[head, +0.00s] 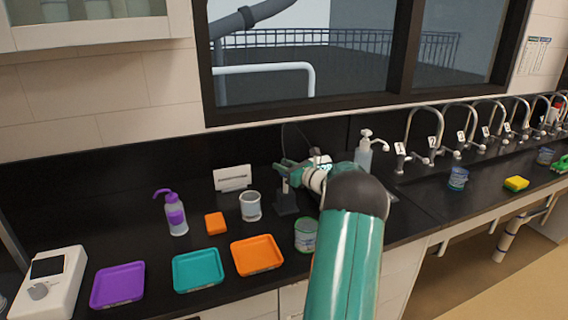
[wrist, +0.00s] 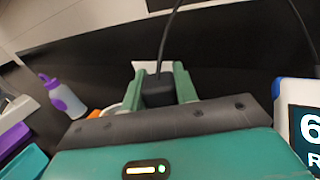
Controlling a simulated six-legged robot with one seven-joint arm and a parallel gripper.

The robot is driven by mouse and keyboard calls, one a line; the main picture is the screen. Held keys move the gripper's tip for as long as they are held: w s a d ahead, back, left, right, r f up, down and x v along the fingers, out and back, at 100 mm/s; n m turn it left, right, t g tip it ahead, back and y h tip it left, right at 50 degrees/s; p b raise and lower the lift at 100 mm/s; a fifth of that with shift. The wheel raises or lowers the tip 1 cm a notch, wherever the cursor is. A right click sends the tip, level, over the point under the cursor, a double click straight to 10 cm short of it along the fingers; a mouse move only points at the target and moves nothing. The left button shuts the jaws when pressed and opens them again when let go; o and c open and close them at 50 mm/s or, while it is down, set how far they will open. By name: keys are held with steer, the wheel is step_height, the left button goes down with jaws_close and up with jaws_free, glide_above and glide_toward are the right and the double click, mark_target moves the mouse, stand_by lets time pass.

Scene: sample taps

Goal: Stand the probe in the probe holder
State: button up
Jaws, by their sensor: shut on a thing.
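My gripper (head: 284,172) is shut on the probe (wrist: 157,90), whose dark top sits between the green fingers in the wrist view, with a cable rising from it. The gripper also shows in the wrist view (wrist: 158,74). The probe holder (head: 287,204) is a small dark stand on the counter, directly below my gripper in the head view. A pale bit shows between the fingers and the holder. The fingers and wrist hide the probe's lower end in the wrist view, so I cannot tell whether it is inside the holder.
A white cup (head: 250,206) stands left of the holder, and a glass jar (head: 305,235) in front. A meter with a lit screen (wrist: 301,135) is close on the right. Numbered taps (head: 400,150) stand right.

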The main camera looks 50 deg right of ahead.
steer(key=shift+f, duration=1.15)
steer(key=o, duration=1.6)
steer(key=s, duration=0.4)
steer(key=s+r, duration=0.1)
steer(key=s, duration=0.1)
steer(key=shift+a, duration=0.3)
